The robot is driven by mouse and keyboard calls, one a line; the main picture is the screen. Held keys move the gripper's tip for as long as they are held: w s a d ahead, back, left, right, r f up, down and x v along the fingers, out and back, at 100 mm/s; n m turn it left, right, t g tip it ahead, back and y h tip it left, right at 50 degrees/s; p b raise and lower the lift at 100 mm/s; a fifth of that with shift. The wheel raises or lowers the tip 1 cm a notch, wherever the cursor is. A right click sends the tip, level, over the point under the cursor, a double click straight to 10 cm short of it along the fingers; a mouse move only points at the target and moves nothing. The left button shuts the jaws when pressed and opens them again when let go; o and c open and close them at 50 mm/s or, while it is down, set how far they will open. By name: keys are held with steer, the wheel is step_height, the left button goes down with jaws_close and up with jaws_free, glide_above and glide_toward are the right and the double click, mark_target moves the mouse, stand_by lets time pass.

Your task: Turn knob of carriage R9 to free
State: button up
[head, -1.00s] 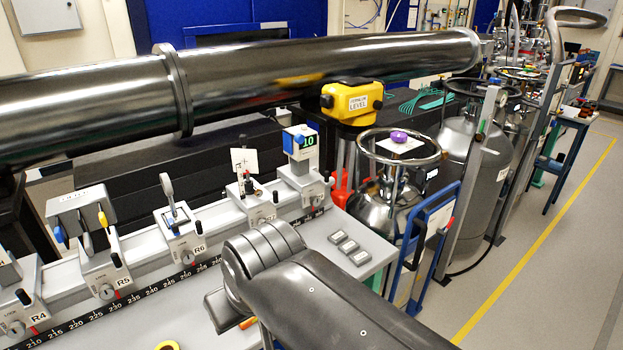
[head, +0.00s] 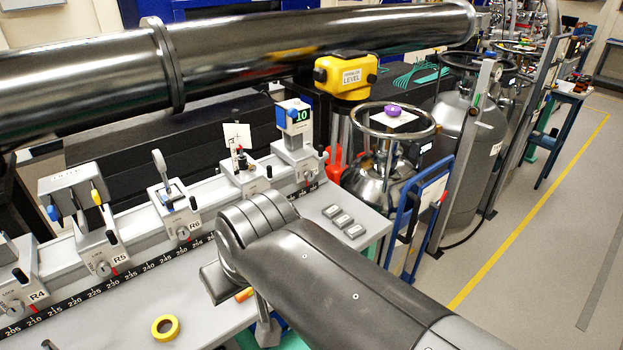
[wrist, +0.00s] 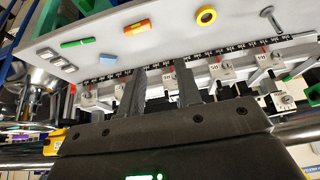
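No label reading R9 is legible. Carriages stand along the rail in the head view, with R4 (head: 22,292), R5 (head: 105,255) and R6 (head: 178,215) readable at left. Farther right are a carriage with a white card (head: 243,175) and an end carriage with a blue-and-white "10" block (head: 296,150); their labels are too small to read. Which of these is R9, and its knob setting, I cannot tell. My gripper (wrist: 160,76) shows in the wrist view with two fingers apart and nothing visible between them; carriages lie beyond.
A large dark pipe (head: 320,65) runs above and behind the rail. On the bench (head: 128,318) lie yellow tape (head: 165,327) and several small grey blocks (head: 343,220). A yellow level (head: 345,75) and gas vessels stand right. The aisle floor (head: 540,250) is clear.

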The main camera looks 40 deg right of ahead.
steer(key=o, duration=0.3)
steer(key=shift+w+f, duration=0.1)
steer(key=shift+w, duration=0.15)
steer(key=shift+o, duration=0.7)
steer(key=w+m+y, duration=0.1)
steer(key=w+f+m+g+y, duration=0.1)
steer(key=w+m, duration=0.1)
steer(key=w+a+f+m+g+y, duration=0.1)
steer(key=w, duration=0.1)
steer(key=shift+w+m, duration=0.15)
steer(key=shift+m, duration=0.15)
steer(key=w+d+f+m+t+y, duration=0.1)
steer(key=w+d+m+y, duration=0.25)
steer(key=w, duration=0.25)
steer(key=w+d+f+m+t+y, duration=0.1)
steer(key=w+d+m+y, duration=0.1)
steer(key=w+m, duration=0.4)
steer(key=m+t+h, duration=0.8)
steer(key=m+t, duration=0.4)
steer(key=m, duration=0.6)
glide_toward(311, 177)
steer(key=shift+s+a+f, duration=0.2)
steer(key=shift+s+a, duration=0.05)
steer(key=shift+s, duration=0.35)
steer(key=shift+w+d+h, duration=0.1)
steer(key=shift+d+h, duration=0.1)
steer(key=shift+h, duration=0.05)
steer(key=w, duration=1)
steer(key=shift+w, duration=0.25)
